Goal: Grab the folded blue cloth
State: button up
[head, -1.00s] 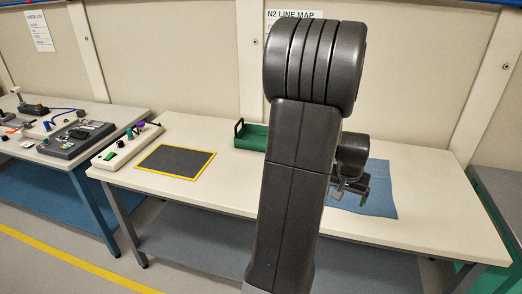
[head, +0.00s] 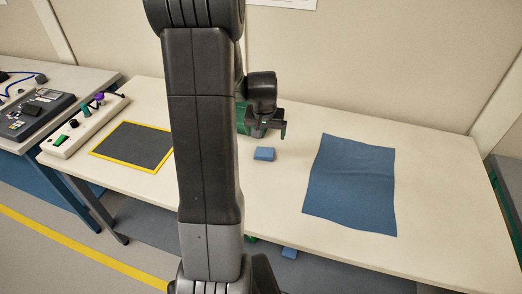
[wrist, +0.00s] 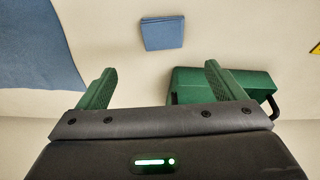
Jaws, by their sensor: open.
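A small folded blue cloth (head: 264,154) lies on the white table, just in front of my gripper in the head view. In the wrist view the folded cloth (wrist: 162,33) is a small blue square beyond the fingertips, roughly centred between them and not touched. My gripper (head: 270,132) is open and empty above the table. Its two green fingers stand apart in the wrist view (wrist: 160,70). A larger blue cloth (head: 350,185) lies spread flat to the right, and part of it shows at upper left in the wrist view (wrist: 38,45).
A yellow-edged dark mat (head: 135,146) and a switch panel (head: 85,125) are at left. Bare tabletop surrounds the folded cloth.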

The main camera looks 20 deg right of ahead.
send_over(264, 151)
jog(key=s, duration=0.2)
notch_tip(264, 151, down, 5)
jog(key=shift+w+f, duration=0.15)
jog(key=shift+f, duration=0.05)
jog(key=shift+a+p+x, duration=0.25)
jog(key=shift+p+x, duration=0.1)
jog(key=shift+x, duration=1)
jog(key=shift+a+p+x, duration=0.2)
jog(key=shift+p+x, duration=0.15)
jog(key=shift+x, duration=1)
jog(key=shift+f, duration=0.1)
jog(key=shift+c, duration=0.4)
jog(key=c, duration=1)
